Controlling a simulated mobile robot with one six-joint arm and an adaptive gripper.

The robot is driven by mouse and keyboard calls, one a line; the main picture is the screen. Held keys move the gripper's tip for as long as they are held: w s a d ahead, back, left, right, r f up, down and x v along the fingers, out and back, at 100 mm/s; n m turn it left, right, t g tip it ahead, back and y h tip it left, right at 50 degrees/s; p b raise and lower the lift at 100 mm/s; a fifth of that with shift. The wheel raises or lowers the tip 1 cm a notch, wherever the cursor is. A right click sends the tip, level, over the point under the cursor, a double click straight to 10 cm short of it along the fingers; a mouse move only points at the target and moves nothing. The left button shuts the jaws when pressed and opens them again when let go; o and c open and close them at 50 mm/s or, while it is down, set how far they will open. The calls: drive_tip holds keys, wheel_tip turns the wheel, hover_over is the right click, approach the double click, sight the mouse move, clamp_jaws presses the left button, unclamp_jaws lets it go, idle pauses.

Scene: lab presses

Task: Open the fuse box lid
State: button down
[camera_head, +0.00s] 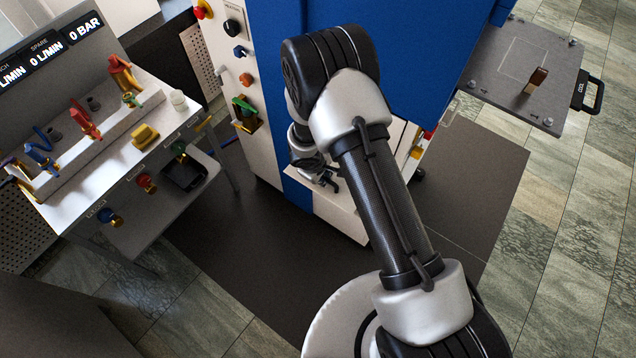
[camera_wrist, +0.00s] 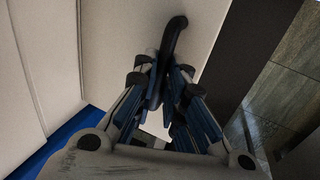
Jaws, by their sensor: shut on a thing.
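In the wrist view my gripper (camera_wrist: 164,76) is shut on a curved black handle (camera_wrist: 175,36), which stands out from a pale, flat panel (camera_wrist: 118,45). The panel appears to be the fuse box lid; no label shows on it. In the head view my gripper (camera_head: 326,180) is low at the front of the white and blue machine (camera_head: 250,130), beside a pale surface (camera_head: 335,218). My arm covers much of that area, so how far the lid stands open cannot be told.
A bench (camera_head: 190,108) with coloured valves and a yellow block (camera_head: 145,136) stands at the left. A grey plate (camera_head: 500,75) with a brown block sticks out at the right. Dark mat (camera_head: 270,270) covers the floor before the machine, and tiled floor lies beyond it.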

drive_tip(key=shift+w+d+r, duration=0.65)
drive_tip(key=shift+w, duration=0.1)
drive_tip(key=c, duration=2)
unclamp_jaws()
drive_tip(key=shift+c, duration=0.2)
drive_tip(key=shift+o, duration=1.3)
drive_tip(key=shift+w+d+f, duration=0.1)
drive_tip(key=shift+w+f, duration=0.05)
drive_tip(key=shift+w, duration=0.1)
drive_tip(key=shift+o, duration=0.6)
drive_tip(key=shift+s, duration=0.15)
